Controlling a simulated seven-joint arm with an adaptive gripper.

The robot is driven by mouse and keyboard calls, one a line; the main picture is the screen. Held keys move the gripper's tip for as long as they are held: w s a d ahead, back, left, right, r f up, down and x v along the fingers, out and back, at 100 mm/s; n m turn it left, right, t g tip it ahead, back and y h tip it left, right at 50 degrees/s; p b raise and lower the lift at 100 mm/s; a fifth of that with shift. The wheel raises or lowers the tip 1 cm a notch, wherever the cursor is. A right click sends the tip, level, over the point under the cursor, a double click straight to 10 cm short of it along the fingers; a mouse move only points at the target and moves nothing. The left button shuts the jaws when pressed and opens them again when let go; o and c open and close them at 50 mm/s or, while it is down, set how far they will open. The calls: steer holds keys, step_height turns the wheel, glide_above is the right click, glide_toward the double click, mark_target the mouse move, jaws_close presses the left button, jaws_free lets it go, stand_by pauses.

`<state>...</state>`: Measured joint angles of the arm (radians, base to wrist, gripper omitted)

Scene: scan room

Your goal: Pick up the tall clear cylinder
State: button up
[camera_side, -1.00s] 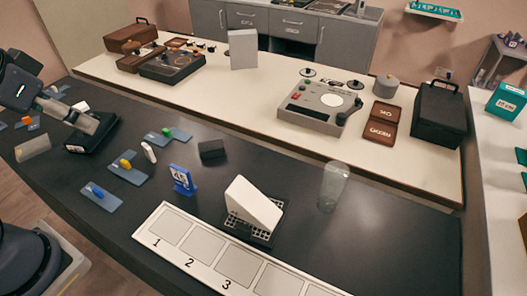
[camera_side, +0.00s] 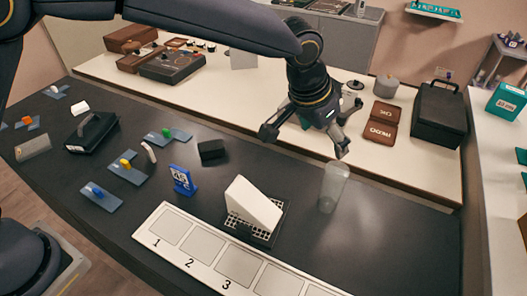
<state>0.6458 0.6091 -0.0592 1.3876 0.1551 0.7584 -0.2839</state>
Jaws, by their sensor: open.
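The tall clear cylinder (camera_side: 331,188) stands upright on the dark table toward the right, near its back edge. It is see-through and slightly grey. My gripper (camera_side: 305,145) is open and empty, with its fingers spread and pointing down. In the picture it is above and to the left of the cylinder, with its right fingertip close to the cylinder's rim. I cannot tell whether the two touch, but the cylinder is not between the fingers.
A white wedge on a black grid base (camera_side: 271,232) stands left of the cylinder. A numbered white board (camera_side: 150,238) lies in front. A blue number stand (camera_side: 182,180) and a black block (camera_side: 211,150) are further left. The dark table right of the cylinder is clear.

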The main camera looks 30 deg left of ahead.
mark_target(335, 171)
steer(key=x, duration=1.1)
steer(key=shift+s+d+f, duration=0.15)
steer(key=shift+s+d, duration=0.1)
steer(key=shift+d+x, duration=0.1)
steer(key=shift+x, duration=1.35)
steer(key=shift+d+x, duration=0.15)
steer(key=shift+x, duration=1.3)
steer(key=shift+w, duration=0.15)
jaws_close()
